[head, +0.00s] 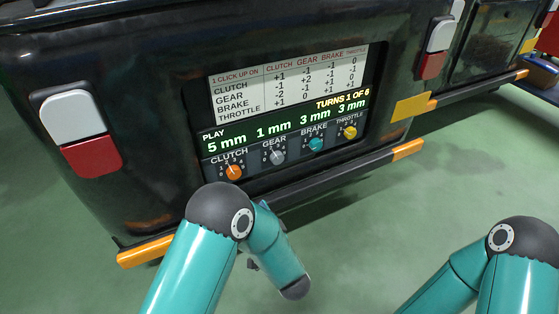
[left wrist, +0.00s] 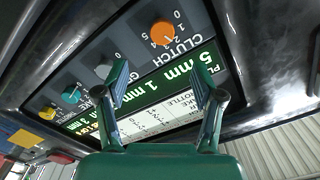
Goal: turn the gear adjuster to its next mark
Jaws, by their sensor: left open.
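The gear adjuster (head: 277,156) is a small grey knob on the dark panel at the rickshaw's rear, under the label GEAR. It also shows in the left wrist view (left wrist: 103,71), close to the outer left side of the left finger. Its pointer is too small to read surely. The gap to the panel cannot be judged. In the head view my left arm bends below the panel and its fingers are mostly hidden. My right gripper is out of view.
The orange clutch knob (head: 233,172), teal brake knob (head: 316,144) and yellow throttle knob (head: 350,132) share the row. The display (head: 290,125) reads play 5, 1, 3 and 3 mm, turns 1 of 6. A bumper bar (head: 330,184) runs below. The green floor is clear.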

